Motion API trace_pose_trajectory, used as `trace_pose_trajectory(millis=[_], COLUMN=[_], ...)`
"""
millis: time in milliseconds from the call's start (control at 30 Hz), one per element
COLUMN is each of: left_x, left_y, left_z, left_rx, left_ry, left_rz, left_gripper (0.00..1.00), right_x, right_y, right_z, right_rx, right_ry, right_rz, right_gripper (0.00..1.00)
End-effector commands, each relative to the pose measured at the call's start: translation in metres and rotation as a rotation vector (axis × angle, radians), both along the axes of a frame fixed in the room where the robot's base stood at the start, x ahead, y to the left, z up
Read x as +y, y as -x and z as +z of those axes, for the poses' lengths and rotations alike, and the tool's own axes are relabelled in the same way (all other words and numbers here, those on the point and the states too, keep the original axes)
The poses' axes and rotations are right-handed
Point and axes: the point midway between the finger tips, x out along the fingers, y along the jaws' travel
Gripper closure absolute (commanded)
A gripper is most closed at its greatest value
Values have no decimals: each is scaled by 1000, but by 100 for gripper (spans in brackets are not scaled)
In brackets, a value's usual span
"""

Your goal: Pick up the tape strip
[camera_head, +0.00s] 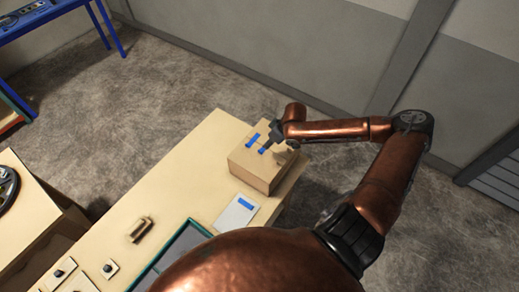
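Several short blue tape strips show in the head view. One blue strip (251,140) and a second blue strip (262,151) lie at the top of a cardboard box (249,172) on the table. Another blue strip (245,203) lies on a white card in front of the box. My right gripper (267,147) is small and dark, at the end of the copper arm. It points down at the second strip on the box. I cannot tell whether its fingers touch the strip or how far apart they are. My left gripper is out of view.
The pale table (185,180) holds the white card (232,217), a brown cylindrical object (139,229), small pale switch blocks (108,270) and a green-edged dark panel (172,254). My copper arm covers the table's near right part. The tabletop left of the box is clear.

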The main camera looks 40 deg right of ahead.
Motion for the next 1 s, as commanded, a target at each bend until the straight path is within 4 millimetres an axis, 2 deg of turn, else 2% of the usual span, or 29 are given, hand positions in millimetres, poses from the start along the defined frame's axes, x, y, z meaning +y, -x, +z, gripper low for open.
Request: trace_pose_trajectory(millis=[67,367,633,967,1000], left_x=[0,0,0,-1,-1], left_y=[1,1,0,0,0], left_z=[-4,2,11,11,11], left_rx=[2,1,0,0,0], left_ry=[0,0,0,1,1], left_rz=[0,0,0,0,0], left_gripper=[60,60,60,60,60], right_x=[2,11,15,14,14], right_y=[-3,-19,-32,-33,-33], right_z=[-8,-33,-67,-74,-74], right_rx=[1,-1,-1,0,0], right_ry=[-2,-2,-1,0,0], right_rz=[2,12,8,8,8], right_gripper=[91,91,91,91,94])
